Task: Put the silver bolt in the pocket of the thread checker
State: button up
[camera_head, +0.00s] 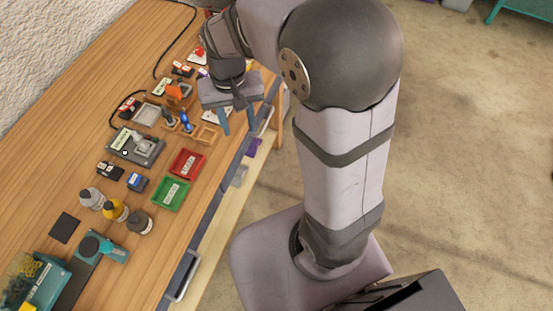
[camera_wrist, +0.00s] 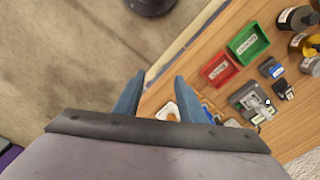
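The thread checker appears to be the grey device (camera_head: 148,154) with a white label near the middle of the bench. It also shows at the right of the wrist view (camera_wrist: 243,100). A pale metallic piece stands on it, but I cannot tell what it is. I cannot make out the silver bolt for certain in either view. My gripper (camera_head: 238,128) is above the bench's front edge, to the right of the checker and well apart from it. In the wrist view its two blue fingers (camera_wrist: 160,82) are spread with nothing between them.
A red tray (camera_head: 199,169) and a green tray (camera_head: 155,206) lie along the bench front. A small wooden tray (camera_head: 213,136) is nearer my gripper. Small tools and a light grey tray (camera_head: 136,114) crowd the bench behind.

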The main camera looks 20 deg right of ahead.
jog(key=s+d+f+n, duration=0.1)
jog(key=s+d+f, duration=0.1)
jog(key=s, duration=0.3)
jog(key=s+d+f+n, duration=0.1)
jog(key=s+d, duration=0.2)
jog(key=s, duration=0.3)
jog(key=shift+s+f, duration=0.2)
jog(key=shift+f, duration=0.2)
